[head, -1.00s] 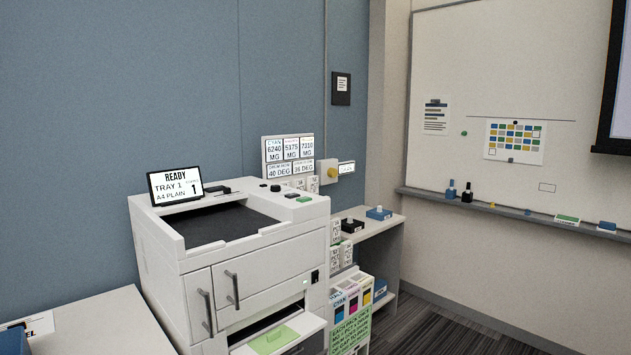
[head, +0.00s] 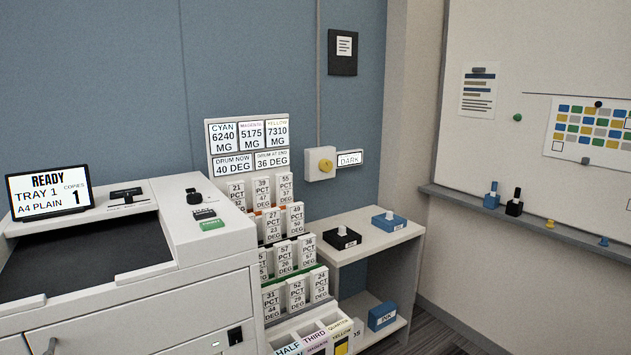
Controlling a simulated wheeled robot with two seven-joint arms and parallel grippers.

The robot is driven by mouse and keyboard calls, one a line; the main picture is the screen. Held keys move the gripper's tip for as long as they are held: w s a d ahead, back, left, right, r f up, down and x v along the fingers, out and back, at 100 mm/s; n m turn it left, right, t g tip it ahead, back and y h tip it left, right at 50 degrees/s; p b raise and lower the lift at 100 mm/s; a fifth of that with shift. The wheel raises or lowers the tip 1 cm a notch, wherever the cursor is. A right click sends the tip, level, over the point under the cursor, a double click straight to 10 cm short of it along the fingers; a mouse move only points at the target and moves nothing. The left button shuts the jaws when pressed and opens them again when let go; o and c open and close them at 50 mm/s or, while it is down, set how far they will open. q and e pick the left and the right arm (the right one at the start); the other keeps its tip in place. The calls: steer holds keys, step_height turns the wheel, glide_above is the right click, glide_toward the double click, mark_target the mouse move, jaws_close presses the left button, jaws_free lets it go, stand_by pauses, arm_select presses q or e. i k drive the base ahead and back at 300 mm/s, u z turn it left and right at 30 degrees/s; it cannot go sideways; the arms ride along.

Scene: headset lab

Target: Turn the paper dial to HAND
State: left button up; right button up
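The white printer (head: 215,265) stands at the left. A small dark knob (head: 194,196) sits on its top right panel and looks like the paper dial; its markings are too small to read. The printer's display (head: 48,192) reads READY, TRAY 1, A4 PLAIN, COPIES 1. In front of the knob are a dark labelled button (head: 204,214) and a green one (head: 212,225). Neither of my grippers is in view.
A yellow wall knob (head: 326,166) has a DARK label (head: 349,159). A rack of number cards (head: 283,222) stands close to the printer's right side. A white shelf (head: 385,240) holds a black box (head: 342,238) and a blue box (head: 388,222). The space above the printer is clear.

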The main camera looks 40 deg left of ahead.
mark_target(195, 199)
steer(key=i, duration=2.35)
steer(key=u, duration=3.75)
